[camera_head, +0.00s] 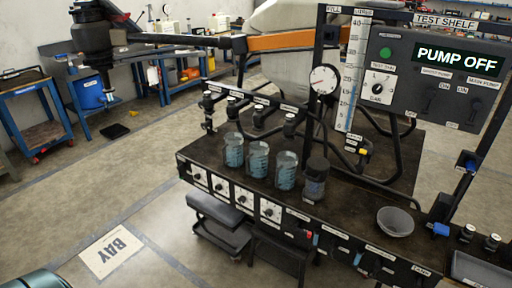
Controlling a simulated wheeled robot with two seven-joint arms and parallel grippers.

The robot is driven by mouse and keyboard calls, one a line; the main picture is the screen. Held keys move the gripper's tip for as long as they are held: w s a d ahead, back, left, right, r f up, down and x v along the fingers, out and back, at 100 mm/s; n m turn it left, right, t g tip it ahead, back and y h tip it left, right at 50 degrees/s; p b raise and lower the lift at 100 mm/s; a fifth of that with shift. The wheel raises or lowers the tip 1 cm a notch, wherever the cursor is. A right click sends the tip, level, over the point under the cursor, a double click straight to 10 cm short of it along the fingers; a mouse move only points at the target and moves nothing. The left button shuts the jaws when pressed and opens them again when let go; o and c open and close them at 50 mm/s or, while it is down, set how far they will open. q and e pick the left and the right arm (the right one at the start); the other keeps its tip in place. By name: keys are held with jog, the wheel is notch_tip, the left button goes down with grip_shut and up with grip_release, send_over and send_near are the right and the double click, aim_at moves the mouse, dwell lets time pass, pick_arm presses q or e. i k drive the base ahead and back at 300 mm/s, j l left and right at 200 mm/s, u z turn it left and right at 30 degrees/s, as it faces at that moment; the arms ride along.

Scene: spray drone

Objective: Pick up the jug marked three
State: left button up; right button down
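Three clear jugs with bluish contents stand upright in a row on the dark test shelf (345,205): a left jug (233,150), a middle jug (258,159) and a right jug (286,170). Their markings are too small to read, so I cannot tell which is marked three. The jugs are close together but look apart. Neither of my grippers is in view, and nothing is seen holding a jug.
A dark bottle-shaped part (316,182) stands just right of the jugs. A grey bowl (395,221) sits farther right. Labelled outlets (250,107) are behind the jugs. A control panel (440,80) reads PUMP OFF. Dials line the front edge. Floor at left is mostly clear.

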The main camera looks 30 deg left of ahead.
aim_at(233, 147)
jog(key=i+j+z, duration=0.15)
jog(key=j+z, duration=0.15)
jog(key=j, duration=0.75)
jog(key=j+z, duration=0.3)
jog(key=j, duration=0.8)
jog(key=j+z, duration=0.1)
jog(key=j, duration=3.05)
